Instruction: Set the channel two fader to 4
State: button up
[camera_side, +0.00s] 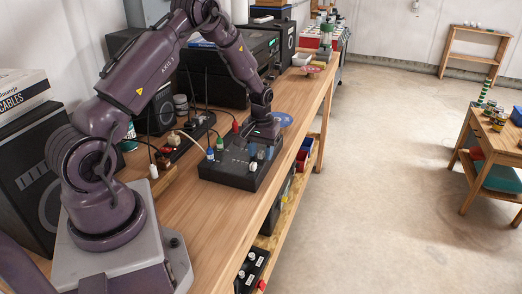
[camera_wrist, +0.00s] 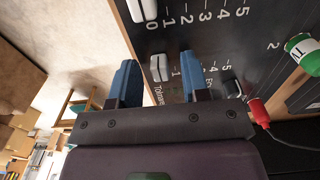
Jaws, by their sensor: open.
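The black fader box (camera_side: 228,170) lies on the wooden bench, below my gripper (camera_side: 262,150). In the wrist view its panel (camera_wrist: 245,20) carries printed scales up to 5. A white fader cap (camera_wrist: 160,68) sits at the low end of one scale, just below the 1. Another white cap (camera_wrist: 140,8) is at the top edge, near the 0 of another scale. I cannot tell which is channel two. My gripper also shows in the wrist view (camera_wrist: 158,78), open, its blue fingertips either side of the nearer white cap in the picture. Contact is unclear.
A green plug (camera_wrist: 301,50) and a red plug (camera_wrist: 259,112) with a cable stand by the panel. In the side view, cables rise behind the box. The bench (camera_side: 160,235) has bare wood in front. Speakers (camera_side: 28,165) stand at the left.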

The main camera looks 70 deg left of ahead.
aim_at(243, 154)
grip_shut()
jog(key=s+a, duration=0.4)
dwell(0.4)
grip_release()
notch_tip(243, 154, up, 13)
dwell(0.5)
